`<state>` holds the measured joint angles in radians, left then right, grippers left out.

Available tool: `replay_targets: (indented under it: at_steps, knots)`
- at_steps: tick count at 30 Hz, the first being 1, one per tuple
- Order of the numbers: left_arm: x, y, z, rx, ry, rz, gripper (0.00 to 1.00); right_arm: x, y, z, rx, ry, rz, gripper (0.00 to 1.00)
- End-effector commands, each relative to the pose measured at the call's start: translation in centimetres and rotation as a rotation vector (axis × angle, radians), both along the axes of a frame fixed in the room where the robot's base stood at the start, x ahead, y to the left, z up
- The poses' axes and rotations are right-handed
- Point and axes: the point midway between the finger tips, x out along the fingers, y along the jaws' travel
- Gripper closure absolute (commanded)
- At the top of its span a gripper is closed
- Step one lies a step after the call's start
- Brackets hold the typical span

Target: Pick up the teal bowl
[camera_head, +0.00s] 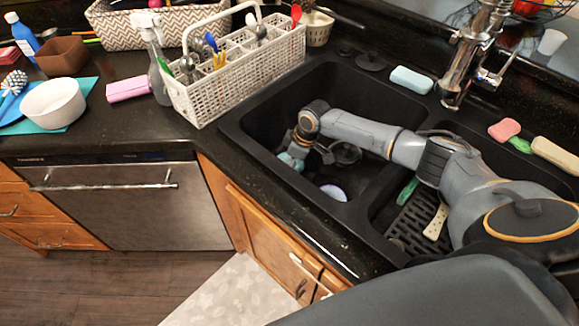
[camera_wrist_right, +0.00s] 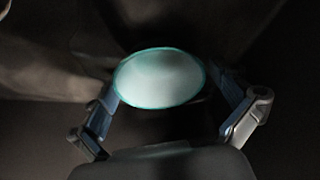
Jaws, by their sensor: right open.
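The teal bowl (camera_wrist_right: 160,77) shows in the right wrist view as a pale round shape with a teal rim, between the two finger tips of my right gripper (camera_wrist_right: 168,88). The fingers stand apart on either side of it; I cannot tell whether they touch it. In the head view my right gripper (camera_head: 307,147) reaches down into the left sink basin. A pale teal patch (camera_head: 290,162) shows just beside it, partly hidden, and looks like the bowl. My left gripper is not in view.
A lavender-white round dish (camera_head: 333,192) lies in the same basin (camera_head: 262,125). A white caddy with utensils (camera_head: 205,98) stands at the basin's left edge. The faucet (camera_head: 462,70) rises behind. The right basin holds a rack (camera_head: 408,228) and a light brush (camera_head: 437,221).

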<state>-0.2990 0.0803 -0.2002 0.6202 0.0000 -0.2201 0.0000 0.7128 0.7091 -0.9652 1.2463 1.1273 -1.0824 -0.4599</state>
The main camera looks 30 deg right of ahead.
Motion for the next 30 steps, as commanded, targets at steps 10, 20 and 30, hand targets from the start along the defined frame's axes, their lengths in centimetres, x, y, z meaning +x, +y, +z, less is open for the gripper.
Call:
replay_targets:
  at_steps: [10, 20, 30]
  knots:
    - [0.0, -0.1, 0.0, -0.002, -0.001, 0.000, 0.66, 0.0, 0.0, 0.0, -0.001, 0.001, -0.001, 0.59]
    - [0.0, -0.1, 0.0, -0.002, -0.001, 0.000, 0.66, 0.0, -0.1, 0.5, 0.000, 0.000, 0.000, 0.59]
    - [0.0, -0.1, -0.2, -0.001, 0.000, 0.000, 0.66, 0.1, 0.0, 6.7, 0.000, -0.004, 0.001, 0.60]
